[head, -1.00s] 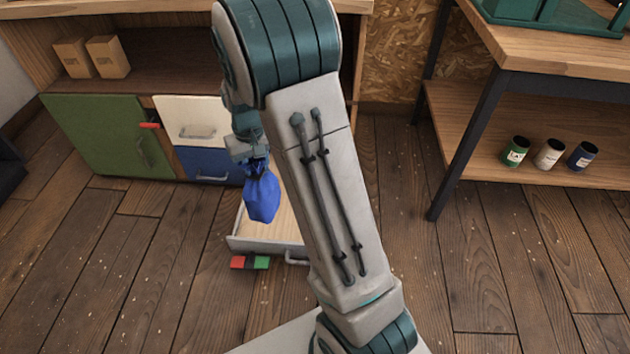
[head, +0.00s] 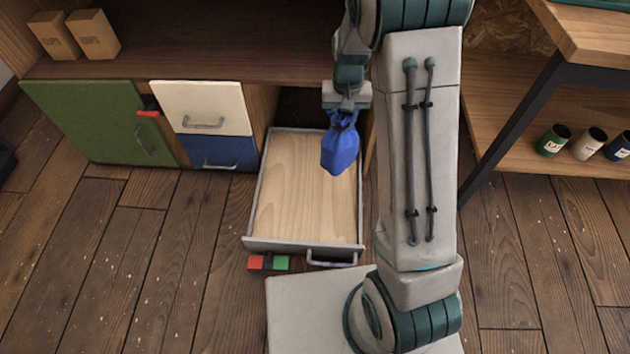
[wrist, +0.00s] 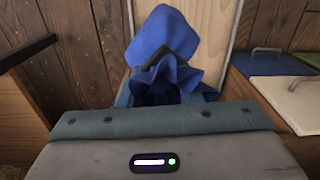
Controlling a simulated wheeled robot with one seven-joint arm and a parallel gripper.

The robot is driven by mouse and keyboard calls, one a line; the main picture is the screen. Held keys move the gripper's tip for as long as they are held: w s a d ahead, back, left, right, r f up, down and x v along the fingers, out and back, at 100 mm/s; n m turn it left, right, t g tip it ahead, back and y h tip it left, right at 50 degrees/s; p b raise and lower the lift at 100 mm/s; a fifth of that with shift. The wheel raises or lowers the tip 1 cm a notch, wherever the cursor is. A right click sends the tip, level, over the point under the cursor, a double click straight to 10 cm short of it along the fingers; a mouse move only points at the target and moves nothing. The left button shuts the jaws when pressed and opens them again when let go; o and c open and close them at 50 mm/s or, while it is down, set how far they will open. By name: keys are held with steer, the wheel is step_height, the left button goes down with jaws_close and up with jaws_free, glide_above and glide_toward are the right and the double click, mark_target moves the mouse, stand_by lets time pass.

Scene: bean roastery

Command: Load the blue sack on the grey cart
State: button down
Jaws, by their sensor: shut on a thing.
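The blue sack (head: 340,149) hangs from my gripper (head: 343,112), which is shut on its gathered neck. In the head view the sack hangs in front of the open drawer (head: 300,205), toward its far right part. How high it is above the drawer floor I cannot tell exactly. In the wrist view the sack (wrist: 165,38) fills the top middle, and the fingertips are mostly hidden by its folds. No grey cart shows in either view.
The drawer juts out from the wooden cabinet, beside a cream drawer (head: 203,108), a blue drawer (head: 222,153) and a green door (head: 97,125).

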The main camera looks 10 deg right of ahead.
steer(key=f+m, duration=0.3)
steer(key=f, duration=0.1)
steer(key=w+d+f+m+p, duration=0.1)
steer(key=f+m, duration=0.2)
steer(key=f, duration=0.2)
steer(key=w+f+m, duration=0.1)
steer(key=f+m, duration=0.2)
steer(key=f, duration=0.2)
steer(key=shift+w+d+f+m, duration=0.1)
steer(key=shift+d+f+m, duration=0.1)
steer(key=shift+f+m, duration=0.1)
steer(key=shift+a+f, duration=0.15)
steer(key=shift+f, duration=0.05)
steer(key=s+a+f+b, duration=0.2)
steer(key=a+f+b, duration=0.3)
steer(key=a+f, duration=0.5)
steer(key=shift+s+a+f, duration=0.2)
steer(key=shift+a+f, duration=0.15)
steer(key=shift+a, duration=0.15)
steer(key=shift+f, duration=0.15)
steer(key=c, duration=1)
jaws_free()
steer(key=shift+c, duration=0.2)
